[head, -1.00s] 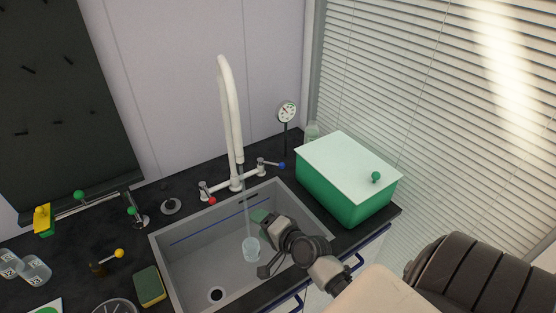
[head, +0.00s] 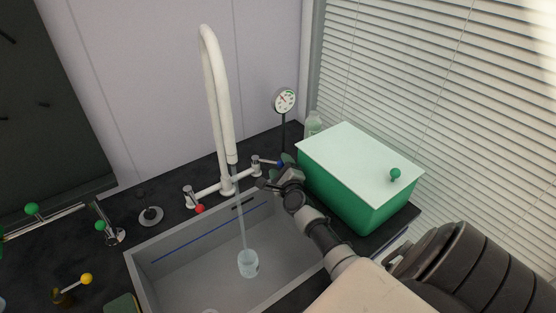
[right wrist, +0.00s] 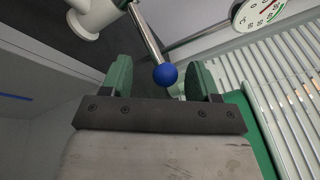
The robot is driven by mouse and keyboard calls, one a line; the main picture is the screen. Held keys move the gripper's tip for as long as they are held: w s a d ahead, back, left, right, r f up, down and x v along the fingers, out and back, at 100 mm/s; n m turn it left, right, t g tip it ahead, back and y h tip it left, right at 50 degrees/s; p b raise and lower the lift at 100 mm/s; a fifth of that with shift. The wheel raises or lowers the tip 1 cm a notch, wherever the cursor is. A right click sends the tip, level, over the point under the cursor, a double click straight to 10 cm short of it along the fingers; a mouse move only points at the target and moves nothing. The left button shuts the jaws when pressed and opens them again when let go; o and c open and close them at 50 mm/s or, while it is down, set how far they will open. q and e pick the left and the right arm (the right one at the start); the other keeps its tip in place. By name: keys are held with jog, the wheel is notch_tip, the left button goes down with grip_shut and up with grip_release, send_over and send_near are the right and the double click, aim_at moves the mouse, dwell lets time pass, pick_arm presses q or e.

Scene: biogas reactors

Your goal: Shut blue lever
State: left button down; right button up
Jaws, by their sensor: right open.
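The blue lever (head: 280,164) is a chrome handle with a blue ball on the right side of the white faucet (head: 228,184). In the right wrist view the blue ball (right wrist: 165,75) shows between and just beyond the two green fingers. My right gripper (head: 276,179) is open beside the lever, near the sink's back right rim; in the right wrist view my right gripper (right wrist: 162,78) holds nothing. My left gripper is not in view.
A green box with a white lid (head: 345,160) stands right of the gripper. A dial gauge (head: 284,101) on a stem and a bottle (head: 313,123) stand behind. The red lever (head: 199,208) is on the faucet's left. The grey sink (head: 180,255) lies below.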

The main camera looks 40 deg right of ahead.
jog(key=shift+x, duration=1.05)
jog(key=shift+w+r+b, duration=0.1)
jog(key=shift+w+b, duration=0.1)
jog(key=shift+b, duration=0.1)
jog(key=shift+w+d, duration=0.15)
jog(key=shift+d, duration=0.05)
jog(key=shift+c, duration=0.3)
jog(key=shift+a, duration=0.1)
jog(key=c, duration=0.5)
grip_shut()
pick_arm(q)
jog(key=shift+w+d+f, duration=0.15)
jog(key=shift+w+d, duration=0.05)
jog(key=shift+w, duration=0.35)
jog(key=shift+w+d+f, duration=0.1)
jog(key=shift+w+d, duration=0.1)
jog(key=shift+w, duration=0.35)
pick_arm(e)
jog(key=shift+r, duration=0.1)
